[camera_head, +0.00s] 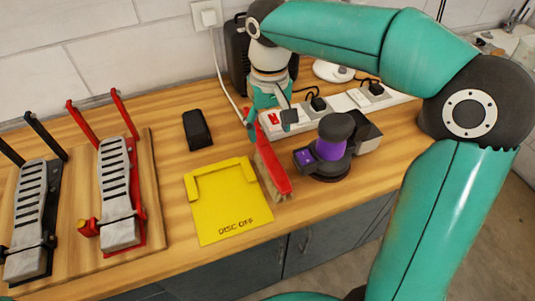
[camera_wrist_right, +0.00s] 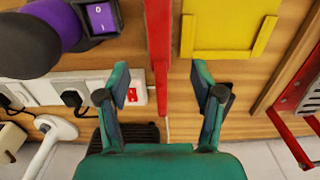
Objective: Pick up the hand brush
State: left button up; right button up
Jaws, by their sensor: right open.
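The hand brush (camera_head: 273,174) is red with pale bristles. It lies on the wooden bench between the yellow plate and the purple and black sander. My right gripper (camera_head: 268,119) is over the handle end of the brush, pointing down. In the right wrist view the red handle (camera_wrist_right: 160,60) runs between the two open fingers of my right gripper (camera_wrist_right: 162,84), with a gap on each side. In the head view the gripper hides part of the handle. My left gripper is not in view.
The yellow plate marked "DISC OFF" (camera_head: 230,205) lies left of the brush. The sander (camera_head: 326,150) stands close on its right. A white power strip (camera_head: 312,113) with plugs runs behind. A black block (camera_head: 197,130) and red and black pedals (camera_head: 118,190) are further left.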

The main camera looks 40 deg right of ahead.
aim_at(269, 154)
notch_tip(269, 154, down, 11)
jog(key=shift+w+d+f, duration=0.1)
jog(key=shift+w+f, duration=0.05)
grip_shut()
dwell(0.7)
